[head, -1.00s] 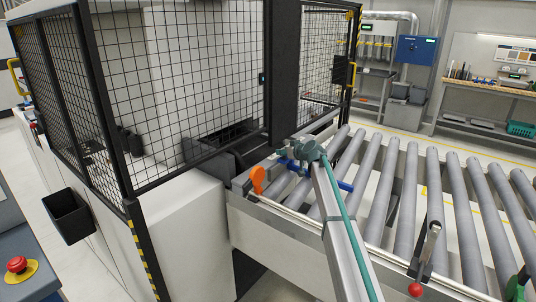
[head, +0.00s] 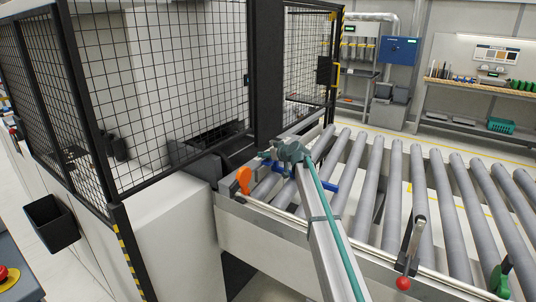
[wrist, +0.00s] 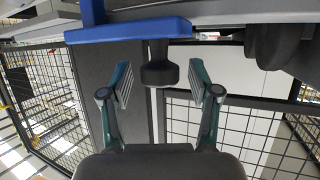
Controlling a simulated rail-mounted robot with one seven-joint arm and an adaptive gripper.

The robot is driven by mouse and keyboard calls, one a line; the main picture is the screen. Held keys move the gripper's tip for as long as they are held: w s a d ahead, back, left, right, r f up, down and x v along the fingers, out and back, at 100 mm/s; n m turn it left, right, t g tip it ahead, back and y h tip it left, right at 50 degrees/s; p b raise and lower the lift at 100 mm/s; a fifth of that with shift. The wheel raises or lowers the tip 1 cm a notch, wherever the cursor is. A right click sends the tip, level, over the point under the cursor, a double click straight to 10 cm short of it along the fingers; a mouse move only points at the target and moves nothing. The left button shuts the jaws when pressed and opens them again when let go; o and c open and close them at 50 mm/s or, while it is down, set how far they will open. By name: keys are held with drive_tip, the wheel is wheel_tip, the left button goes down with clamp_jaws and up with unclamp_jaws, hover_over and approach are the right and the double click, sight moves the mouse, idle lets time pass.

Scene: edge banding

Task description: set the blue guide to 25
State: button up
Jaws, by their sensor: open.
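The blue guide (wrist: 128,31) crosses the top of the wrist view as a flat bar. In the head view its blue end (head: 333,180) shows over the rollers, right of my arm, and the rest is partly hidden. A dark round knob (wrist: 159,72) hangs just below the bar in the wrist view. My gripper (wrist: 150,84) is open, with one finger on each side of the knob and gaps between. In the head view my gripper (head: 277,157) is at the guide by the conveyor's left end. No scale or number is readable.
An orange handle (head: 243,179) stands left of the guide. Grey conveyor rollers (head: 395,190) run to the right, with a red-knobbed lever (head: 404,283) at the front rail. Black mesh fencing (head: 160,90) encloses the machine on the left.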

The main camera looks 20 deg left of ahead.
drive_tip(key=v, duration=1.2)
